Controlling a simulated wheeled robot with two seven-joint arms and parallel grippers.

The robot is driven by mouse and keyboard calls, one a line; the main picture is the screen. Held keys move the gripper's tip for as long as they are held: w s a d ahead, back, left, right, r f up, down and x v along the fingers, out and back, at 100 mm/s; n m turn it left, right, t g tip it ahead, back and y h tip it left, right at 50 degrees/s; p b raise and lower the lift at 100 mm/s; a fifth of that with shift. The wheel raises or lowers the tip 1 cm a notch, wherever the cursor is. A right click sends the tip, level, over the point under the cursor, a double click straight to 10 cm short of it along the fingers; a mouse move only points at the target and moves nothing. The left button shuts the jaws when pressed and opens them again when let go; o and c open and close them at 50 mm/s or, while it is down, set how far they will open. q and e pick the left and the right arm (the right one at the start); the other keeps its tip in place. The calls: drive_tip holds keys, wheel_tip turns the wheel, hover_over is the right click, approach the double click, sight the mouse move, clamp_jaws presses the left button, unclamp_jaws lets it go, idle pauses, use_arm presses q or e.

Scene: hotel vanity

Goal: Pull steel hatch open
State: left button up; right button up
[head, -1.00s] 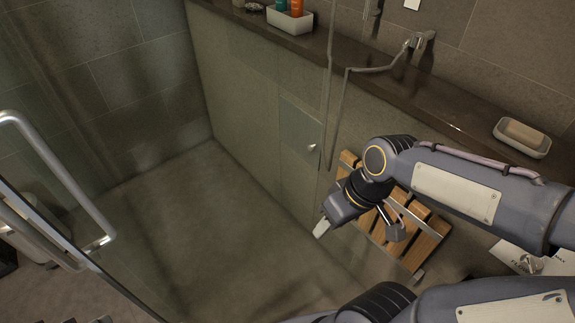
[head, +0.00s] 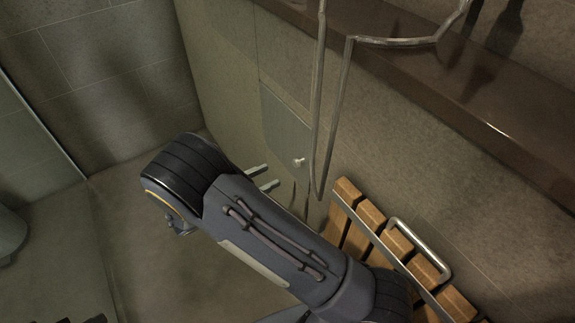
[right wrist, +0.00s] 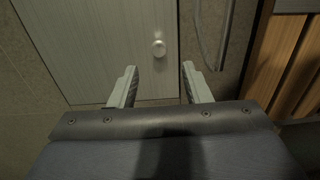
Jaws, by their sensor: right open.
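The steel hatch (head: 283,127) is a flat grey panel set low in the shower's side wall, with a small round knob (head: 299,162) near its lower right. In the right wrist view the hatch (right wrist: 105,45) fills the upper middle and its knob (right wrist: 158,48) stands just beyond the fingertips. My right gripper (head: 262,177) is open and empty, its fingers pointing at the wall just left of the knob in the head view. In the right wrist view the open fingers (right wrist: 159,70) lie on either side of the knob's line, apart from it. My left gripper is not in view.
A shower hose (head: 326,130) hangs close to the right of the knob. A wooden slatted seat (head: 398,243) with a metal rail is right of my arm. A dark ledge (head: 480,95) runs above. The shower floor (head: 130,240) is open at the left.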

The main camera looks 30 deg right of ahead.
sight(294, 163)
drive_tip(key=d, duration=0.5)
drive_tip(key=d+b, duration=0.1)
drive_tip(key=d, duration=0.1)
drive_tip(key=shift+w+d, duration=0.3)
drive_tip(key=shift+w, duration=0.05)
drive_tip(key=shift+c, duration=0.3)
clamp_jaws()
